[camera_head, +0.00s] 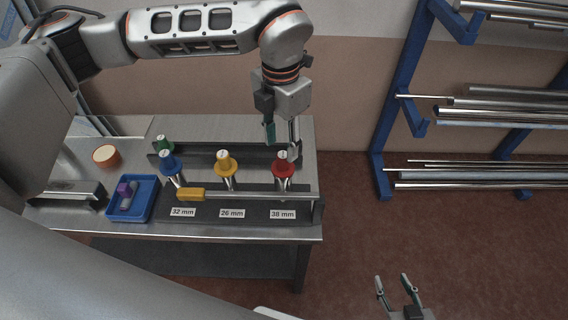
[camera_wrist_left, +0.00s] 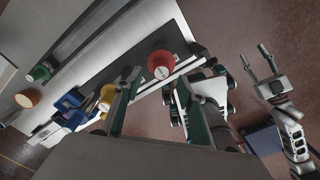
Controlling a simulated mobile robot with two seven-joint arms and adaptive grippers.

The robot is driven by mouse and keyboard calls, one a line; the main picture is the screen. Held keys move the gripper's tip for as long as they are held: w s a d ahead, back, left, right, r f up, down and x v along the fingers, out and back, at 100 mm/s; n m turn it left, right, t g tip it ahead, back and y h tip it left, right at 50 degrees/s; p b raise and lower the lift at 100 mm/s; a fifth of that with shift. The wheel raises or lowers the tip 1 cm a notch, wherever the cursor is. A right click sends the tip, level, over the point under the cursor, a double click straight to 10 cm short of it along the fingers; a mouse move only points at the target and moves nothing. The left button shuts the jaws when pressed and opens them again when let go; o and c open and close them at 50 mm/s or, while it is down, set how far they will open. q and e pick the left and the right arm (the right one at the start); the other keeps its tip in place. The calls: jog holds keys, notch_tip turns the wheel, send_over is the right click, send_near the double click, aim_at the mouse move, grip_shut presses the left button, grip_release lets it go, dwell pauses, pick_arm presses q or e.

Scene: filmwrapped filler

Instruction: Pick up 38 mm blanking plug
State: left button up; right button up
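The red-topped plug (camera_head: 283,158) stands upright in the rack (camera_head: 245,212) behind the "38 mm" label (camera_head: 283,214). In the left wrist view its round red top (camera_wrist_left: 161,65) shows between my finger tips. My left gripper (camera_head: 282,147) points down just above the red plug. Its fingers are apart with nothing between them in the head view; whether they touch the plug's top I cannot tell. My right gripper (camera_head: 392,279) is open and empty at the lower right, over the floor, away from the table. It also shows in the left wrist view (camera_wrist_left: 264,58).
A yellow plug (camera_head: 226,162) and a blue plug (camera_head: 170,162) stand left of the red one, with a green plug (camera_head: 164,144) behind. A blue tray (camera_head: 133,197) with a purple-topped item and an orange-topped round thing (camera_head: 106,156) lie further left. A pipe rack (camera_head: 400,90) stands right.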

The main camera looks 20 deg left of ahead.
aim_at(282, 155)
pick_arm(q)
jog(key=shift+f+p, duration=0.4)
jog(key=shift+f, duration=1.95)
jog(key=shift+d, duration=0.1)
grip_shut()
jog(key=shift+r, duration=0.1)
